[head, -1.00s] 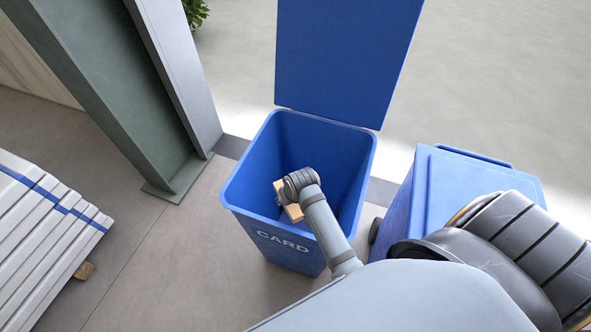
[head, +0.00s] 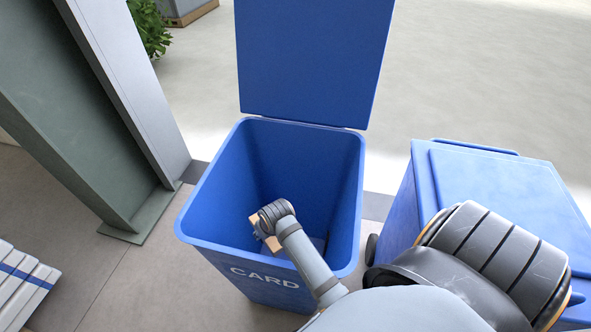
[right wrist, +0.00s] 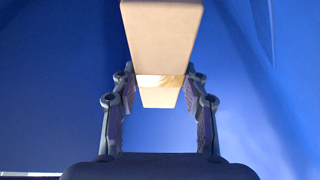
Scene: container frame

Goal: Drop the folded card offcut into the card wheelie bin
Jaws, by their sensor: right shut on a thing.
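The card wheelie bin (head: 270,272) is blue, marked CARD, and stands open in the middle of the head view with its lid (head: 312,60) raised behind it. My right gripper (head: 262,224) is over the front part of the bin's mouth. It is shut on the folded card offcut (head: 274,244), a tan piece mostly hidden behind the wrist. In the right wrist view the offcut (right wrist: 161,38) sits between the two fingers of the gripper (right wrist: 160,82), with blue bin walls around it. My left gripper is not in view.
A second blue bin (head: 500,190) with its lid shut stands close on the right, partly behind my arm. A grey-green steel column (head: 95,110) rises at the left. White boards (head: 22,285) with blue bands lie at the lower left. Open floor (head: 480,65) extends behind.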

